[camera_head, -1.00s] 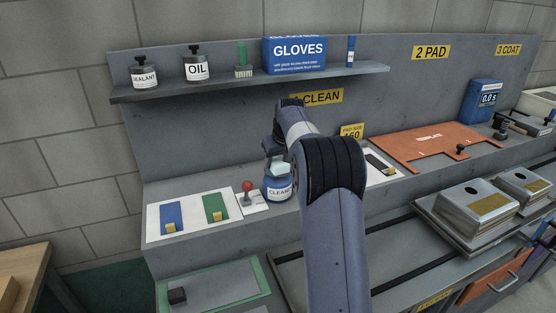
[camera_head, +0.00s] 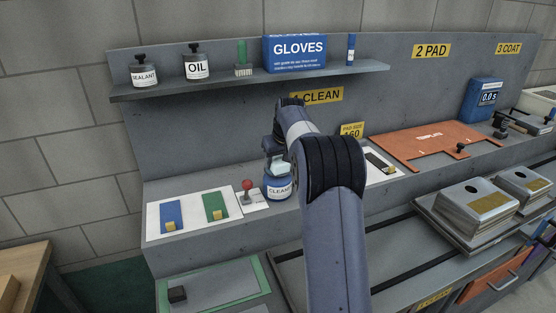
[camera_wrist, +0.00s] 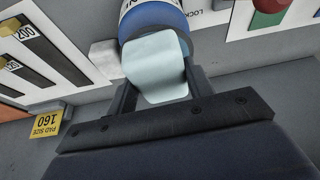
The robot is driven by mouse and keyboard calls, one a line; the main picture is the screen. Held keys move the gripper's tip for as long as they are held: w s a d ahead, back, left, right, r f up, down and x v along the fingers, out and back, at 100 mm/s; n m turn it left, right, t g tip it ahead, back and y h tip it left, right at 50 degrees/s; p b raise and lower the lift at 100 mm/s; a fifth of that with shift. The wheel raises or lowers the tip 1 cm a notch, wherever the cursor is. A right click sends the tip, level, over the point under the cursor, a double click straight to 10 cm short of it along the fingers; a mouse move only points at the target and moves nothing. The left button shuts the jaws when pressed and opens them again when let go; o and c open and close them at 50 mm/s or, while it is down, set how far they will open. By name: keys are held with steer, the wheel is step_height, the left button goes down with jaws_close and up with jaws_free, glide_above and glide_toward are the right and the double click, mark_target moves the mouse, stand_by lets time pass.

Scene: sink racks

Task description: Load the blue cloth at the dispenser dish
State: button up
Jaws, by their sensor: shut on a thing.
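The held cloth (camera_wrist: 158,65) is a pale blue, folded piece between the fingers of my gripper (camera_wrist: 160,84). It also shows as a small pale patch in the head view (camera_head: 281,164). The dispenser (camera_head: 277,188) is a round blue jar with a white label reading "CLEAN…", and its blue rim shows behind the cloth in the wrist view (camera_wrist: 150,17). My gripper is shut on the cloth just above the jar, and the cloth hides most of the jar's dish. I cannot tell whether the cloth touches the dish.
A shelf (camera_head: 150,92) with bottles and a gloves box (camera_head: 295,54) is above. An orange template (camera_head: 420,147) lies right.

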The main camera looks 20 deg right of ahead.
mark_target(278, 159)
steer(key=shift+r+p, duration=3.2)
steer(key=shift+r, duration=0.3)
steer(key=shift+s+f, duration=0.1)
